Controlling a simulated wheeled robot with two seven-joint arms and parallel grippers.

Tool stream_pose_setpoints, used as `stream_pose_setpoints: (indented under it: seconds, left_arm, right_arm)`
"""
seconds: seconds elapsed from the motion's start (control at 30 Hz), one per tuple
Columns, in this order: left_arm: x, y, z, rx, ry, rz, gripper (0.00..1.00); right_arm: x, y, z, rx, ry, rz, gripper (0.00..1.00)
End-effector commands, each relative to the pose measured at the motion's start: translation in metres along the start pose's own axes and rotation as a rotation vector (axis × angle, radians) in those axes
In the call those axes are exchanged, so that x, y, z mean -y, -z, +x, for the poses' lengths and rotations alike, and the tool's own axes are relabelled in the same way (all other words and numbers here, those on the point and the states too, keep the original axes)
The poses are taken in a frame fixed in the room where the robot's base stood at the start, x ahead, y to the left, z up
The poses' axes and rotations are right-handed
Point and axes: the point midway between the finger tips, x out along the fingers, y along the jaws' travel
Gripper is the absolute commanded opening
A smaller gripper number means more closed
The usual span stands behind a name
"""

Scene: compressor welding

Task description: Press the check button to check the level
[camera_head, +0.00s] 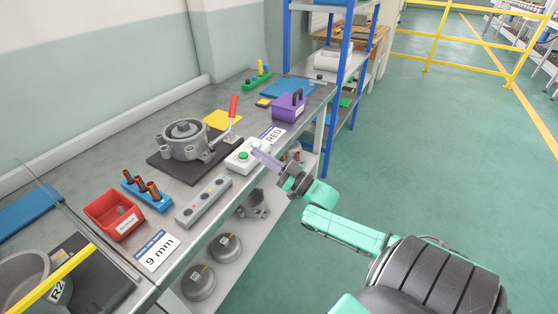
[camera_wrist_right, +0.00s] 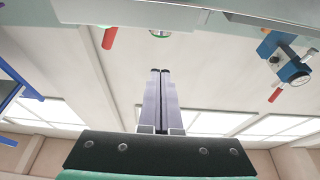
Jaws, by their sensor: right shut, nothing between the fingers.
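The check button is a green round button (camera_head: 243,155) on a white box (camera_head: 237,163) near the front edge of the bench in the head view. My right gripper (camera_head: 256,153) is shut and empty. Its slim grey-purple fingers reach in from the right, with the tips at the right side of the white box, close to the button. I cannot tell whether they touch it. In the right wrist view, the closed fingers (camera_wrist_right: 160,72) point up the picture, with a small green-rimmed round part (camera_wrist_right: 160,34) beyond them. My left gripper is not in view.
A grey compressor fixture (camera_head: 185,140) with a red-handled lever (camera_head: 233,106) stands behind the box. A grey strip with buttons (camera_head: 203,201), a red bin (camera_head: 112,215) and a purple bin (camera_head: 289,106) are on the bench. A blue-posted shelf (camera_head: 340,75) stands beyond.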

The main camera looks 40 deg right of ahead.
Motion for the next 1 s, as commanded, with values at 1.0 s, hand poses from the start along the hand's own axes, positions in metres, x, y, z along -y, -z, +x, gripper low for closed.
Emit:
stream_pose_setpoints:
  seconds: [1.0]
  left_arm:
    - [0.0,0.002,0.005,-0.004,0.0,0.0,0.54]
  right_arm:
    - [0.0,0.004,-0.06,-0.009,0.003,-0.004,0.0]
